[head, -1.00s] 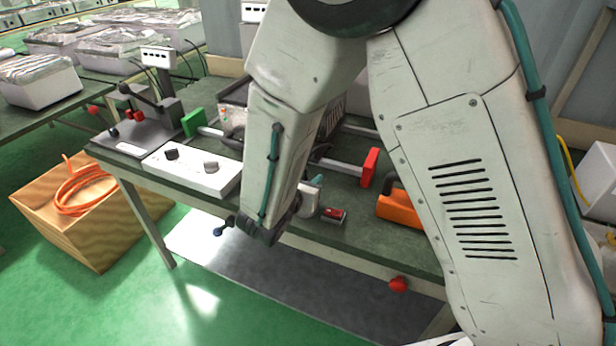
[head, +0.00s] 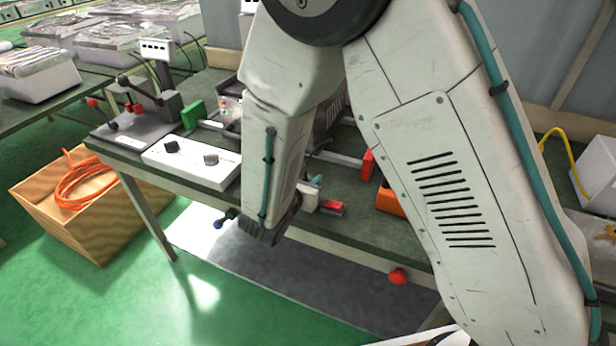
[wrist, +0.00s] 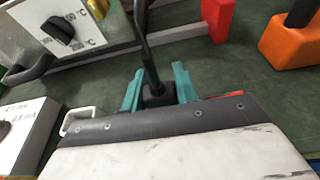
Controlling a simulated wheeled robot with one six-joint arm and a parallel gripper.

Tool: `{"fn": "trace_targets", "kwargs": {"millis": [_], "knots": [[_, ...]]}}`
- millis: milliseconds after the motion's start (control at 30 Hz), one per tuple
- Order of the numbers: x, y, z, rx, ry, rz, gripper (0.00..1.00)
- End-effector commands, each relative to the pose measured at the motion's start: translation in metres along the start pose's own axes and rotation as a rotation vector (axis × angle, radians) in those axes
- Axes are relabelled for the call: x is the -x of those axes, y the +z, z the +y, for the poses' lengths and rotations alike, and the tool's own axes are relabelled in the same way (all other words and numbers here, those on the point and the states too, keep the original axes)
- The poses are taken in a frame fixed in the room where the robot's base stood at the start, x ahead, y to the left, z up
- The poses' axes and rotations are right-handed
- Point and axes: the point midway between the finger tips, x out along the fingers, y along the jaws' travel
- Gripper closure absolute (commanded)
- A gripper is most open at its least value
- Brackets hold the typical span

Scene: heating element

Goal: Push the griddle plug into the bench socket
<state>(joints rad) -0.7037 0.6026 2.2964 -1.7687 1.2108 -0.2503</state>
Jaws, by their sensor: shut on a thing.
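In the wrist view, my gripper (wrist: 157,88) has its teal fingers shut on the black griddle plug (wrist: 155,97). The plug's dark cable (wrist: 140,35) runs up and away from it. The griddle's dial panel (wrist: 68,28) is at the upper left. In the head view, the fingers are mostly hidden by my own arm; a bit of teal shows over the bench by a small white part (head: 308,198) and a red part (head: 333,207). I cannot tell whether the white part is the bench socket, or whether the plug touches a socket.
A white control box (head: 192,163) sits on the bench to the left. A red block (wrist: 217,18) and an orange object (wrist: 290,40) stand to the right of the plug. A wooden crate with an orange cable (head: 82,185) stands on the floor.

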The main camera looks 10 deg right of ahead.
Motion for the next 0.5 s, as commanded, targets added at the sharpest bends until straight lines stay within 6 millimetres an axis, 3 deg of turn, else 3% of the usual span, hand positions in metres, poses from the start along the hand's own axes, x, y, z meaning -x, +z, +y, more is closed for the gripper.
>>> {"fn": "trace_targets", "kwargs": {"millis": [33,67,133,500], "knots": [[-0.0003,-0.001,0.0001,0.0,0.0,0.0,0.94],[-0.0003,-0.0008,0.0001,-0.001,0.0,0.0,0.65],[-0.0002,-0.0006,0.0001,-0.001,0.0,0.0,0.45],[0.006,-0.0006,0.0007,0.001,0.002,0.0,0.45]]}}
